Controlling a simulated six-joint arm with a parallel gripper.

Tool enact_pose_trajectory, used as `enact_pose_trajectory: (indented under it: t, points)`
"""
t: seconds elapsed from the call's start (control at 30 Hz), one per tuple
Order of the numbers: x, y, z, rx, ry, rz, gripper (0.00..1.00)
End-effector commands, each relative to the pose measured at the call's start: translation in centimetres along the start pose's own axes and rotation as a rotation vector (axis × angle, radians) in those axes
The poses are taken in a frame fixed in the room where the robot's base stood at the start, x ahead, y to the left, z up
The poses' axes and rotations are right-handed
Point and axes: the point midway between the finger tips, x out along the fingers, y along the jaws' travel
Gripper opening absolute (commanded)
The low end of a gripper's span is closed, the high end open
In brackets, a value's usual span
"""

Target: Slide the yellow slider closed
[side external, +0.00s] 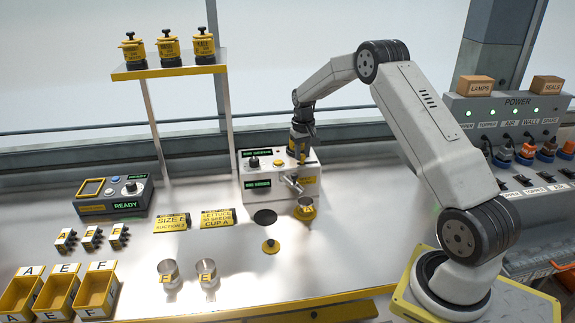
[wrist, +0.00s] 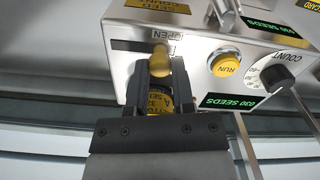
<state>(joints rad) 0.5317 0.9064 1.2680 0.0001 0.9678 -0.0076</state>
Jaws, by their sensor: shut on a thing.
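The seeder (side external: 305,184) is a silver box at the back middle of the bench; its panel also shows in the wrist view (wrist: 190,50). The yellow slider (wrist: 160,61) is a small knob at the end of a dark slot (wrist: 127,46), beside the printed word OPEN. The slot runs off to the left of the knob in the wrist view. My gripper (wrist: 160,68) is shut on the yellow slider, one finger on each side. In the side view my gripper (side external: 301,156) is at the top of the seeder and hides the slider.
A yellow RUN button (wrist: 226,64) and a black COUNT dial (wrist: 288,72) sit right of the slider. A tall rack (side external: 170,70) with yellow-lidded jars stands to the left. The bench front is partly clear.

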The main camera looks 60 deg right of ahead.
Motion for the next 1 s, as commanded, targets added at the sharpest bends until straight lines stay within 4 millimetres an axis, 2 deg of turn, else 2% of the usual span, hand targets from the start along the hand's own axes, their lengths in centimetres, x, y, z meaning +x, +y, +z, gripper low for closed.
enact_pose_trajectory:
  t: [0.33, 0.63, 0.67, 0.73, 0.77, 1.0]
  points:
    - [-0.2, 3.6, 0.9, 0.002, 0.002, 0.0, 0.0]
    - [-0.2, 4.0, 0.9, 0.001, 0.003, 0.003, 0.0]
    - [-0.2, 4.1, 0.9, 0.001, 0.002, 0.003, 0.4]
    - [-0.2, 4.0, 1.0, 0.002, 0.002, 0.003, 0.62]
    - [-0.2, 4.0, 1.0, 0.001, 0.002, 0.003, 0.66]
    - [-0.1, 3.9, 1.0, 0.0, 0.001, 0.001, 0.66]
